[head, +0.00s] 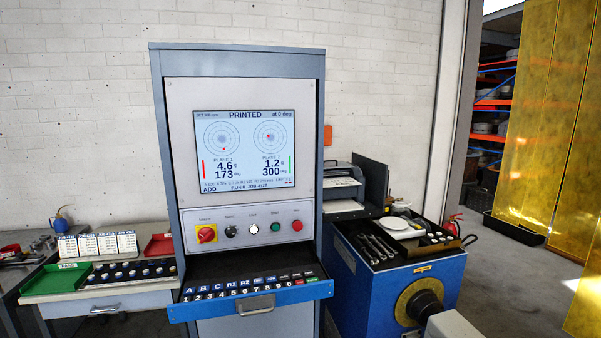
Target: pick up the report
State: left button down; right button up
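A printer (326,174) stands to the right of the console, partly hidden behind it. A pale sheet (342,182) shows at the printer's front opening; it looks like the report, but its print is too small to read. Another pale flat surface (343,206) lies just below, and I cannot tell whether it is paper or a tray. The console screen (245,150) reads "PRINTED". Neither of my grippers is in view.
The console's blue keyboard drawer (250,305) juts forward. A blue machine cabinet (398,285) at the right carries wrenches (377,247) and a white round dish (399,228). A left bench holds a green tray (57,279) and cards. Open floor lies at the right.

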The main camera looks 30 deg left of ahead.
aim_at(339, 182)
jog(key=u, duration=0.85)
